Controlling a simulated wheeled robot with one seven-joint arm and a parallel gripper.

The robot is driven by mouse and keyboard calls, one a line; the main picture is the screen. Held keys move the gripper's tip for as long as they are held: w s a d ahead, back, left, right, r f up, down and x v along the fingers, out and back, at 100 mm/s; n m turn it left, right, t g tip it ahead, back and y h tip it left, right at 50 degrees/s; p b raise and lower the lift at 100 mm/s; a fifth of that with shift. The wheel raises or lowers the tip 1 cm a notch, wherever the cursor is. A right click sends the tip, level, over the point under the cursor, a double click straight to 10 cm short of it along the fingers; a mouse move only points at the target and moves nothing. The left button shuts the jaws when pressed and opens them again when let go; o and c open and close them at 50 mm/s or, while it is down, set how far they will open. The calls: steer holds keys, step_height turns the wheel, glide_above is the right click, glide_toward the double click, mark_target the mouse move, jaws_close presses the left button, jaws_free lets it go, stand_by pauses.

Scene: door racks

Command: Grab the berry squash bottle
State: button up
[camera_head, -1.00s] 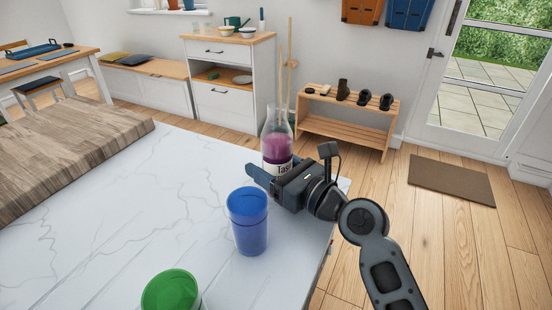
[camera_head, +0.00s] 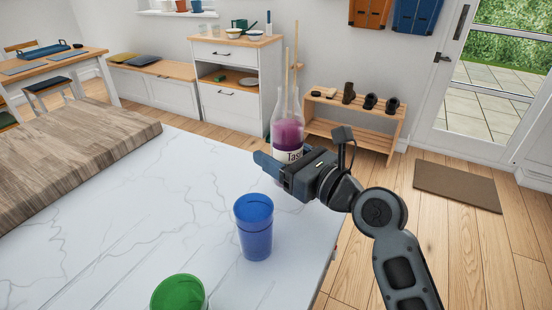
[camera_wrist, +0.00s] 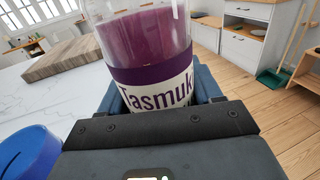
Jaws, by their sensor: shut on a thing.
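The berry squash bottle (camera_head: 288,132) is a clear bottle with purple liquid and a white and purple label, upright near the far right corner of the white marbled table. It also fills the middle of the wrist view (camera_wrist: 148,45), where its label reads "Tasmuk". My gripper (camera_head: 284,172) is shut around the bottle's lower part, with a finger on each side of it. The gripper (camera_wrist: 157,92) hides the bottle's base, so I cannot tell whether it touches the table.
A blue cup (camera_head: 254,228) stands on the table (camera_head: 150,220) just in front of my gripper. A green cup (camera_head: 180,292) is at the near edge. A wooden board (camera_head: 70,160) lies at the left. A wooden shoe rack (camera_head: 350,115) stands beyond the table.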

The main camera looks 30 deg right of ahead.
steer(key=s+d+r, duration=0.6)
steer(key=s, duration=0.3)
steer(key=shift+r, duration=0.25)
stand_by(0.4)
